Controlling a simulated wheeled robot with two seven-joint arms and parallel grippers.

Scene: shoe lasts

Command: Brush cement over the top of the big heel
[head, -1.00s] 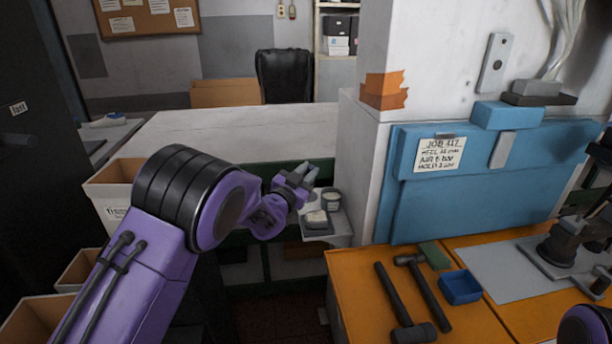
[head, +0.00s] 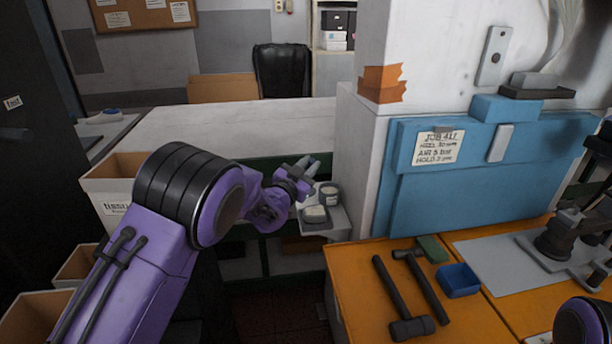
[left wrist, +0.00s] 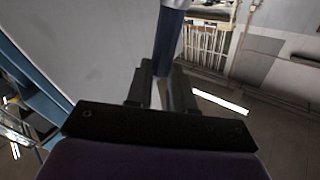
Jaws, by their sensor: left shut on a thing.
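My left gripper (head: 300,180) is above the small grey shelf beside the pillar. It is shut on a blue-grey handle (head: 311,164), likely the brush. In the left wrist view the handle (left wrist: 169,40) rises between the dark fingers (left wrist: 163,88); its bristles are not visible. An open round jar (head: 329,194) with pale contents, possibly the cement, stands on the shelf just right of and below the gripper. A pale block (head: 315,214) lies on a dark tray in front of the jar. I cannot identify the big heel. My right gripper is out of view.
The orange bench (head: 350,309) carries hammers (head: 395,298), a blue tray (head: 460,284) and a grey mat (head: 487,255) with a dark press (head: 562,240). A white pillar and blue panel (head: 480,180) stand behind it. Open bins (head: 110,207) are at the left.

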